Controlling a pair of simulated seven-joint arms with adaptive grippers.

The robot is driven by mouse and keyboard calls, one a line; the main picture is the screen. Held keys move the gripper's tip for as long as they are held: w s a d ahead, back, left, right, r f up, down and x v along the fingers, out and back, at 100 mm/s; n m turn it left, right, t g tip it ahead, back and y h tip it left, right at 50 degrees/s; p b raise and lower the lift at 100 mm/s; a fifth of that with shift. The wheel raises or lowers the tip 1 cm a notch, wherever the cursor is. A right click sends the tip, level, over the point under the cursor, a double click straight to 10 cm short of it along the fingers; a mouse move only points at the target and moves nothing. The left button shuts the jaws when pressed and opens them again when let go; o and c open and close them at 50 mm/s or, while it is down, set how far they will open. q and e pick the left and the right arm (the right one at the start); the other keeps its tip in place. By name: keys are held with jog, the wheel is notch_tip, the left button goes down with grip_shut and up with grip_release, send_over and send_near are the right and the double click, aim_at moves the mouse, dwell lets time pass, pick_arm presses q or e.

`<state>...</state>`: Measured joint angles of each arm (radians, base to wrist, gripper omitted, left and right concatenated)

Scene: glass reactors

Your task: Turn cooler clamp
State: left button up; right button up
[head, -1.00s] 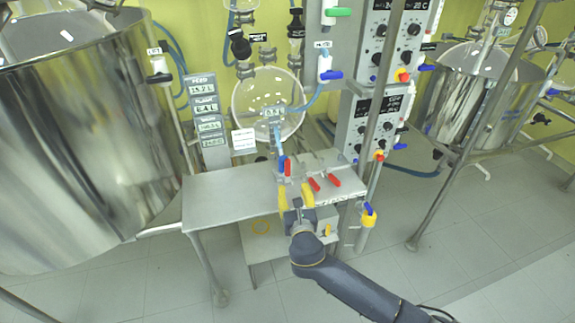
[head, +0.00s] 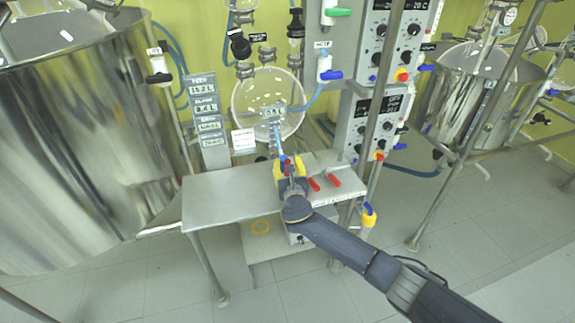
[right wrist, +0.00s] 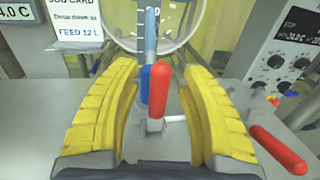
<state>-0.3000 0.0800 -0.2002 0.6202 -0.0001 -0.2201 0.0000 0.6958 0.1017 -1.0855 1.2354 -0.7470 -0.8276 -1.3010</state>
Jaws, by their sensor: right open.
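In the right wrist view a red lever (right wrist: 158,90) stands upright beside a blue lever (right wrist: 144,78), under a blue hose (right wrist: 151,35). I cannot tell from the picture which one is the cooler clamp. My right gripper (head: 290,163) is open, with one yellow finger on each side of the two levers. In the right wrist view the gripper (right wrist: 158,110) shows clear gaps between its fingers and the levers. In the head view the fingers largely hide the levers. My left gripper is not in view.
Two more red levers (head: 314,184) (head: 333,180) lie right of my right gripper on the steel table (head: 228,196). A round glass vessel (head: 245,92) and a control box (head: 372,118) stand behind. A big steel tank (head: 90,150) is at left. The table's left part is clear.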

jog(key=shift+w, duration=0.1)
dwell(0.3)
grip_shut()
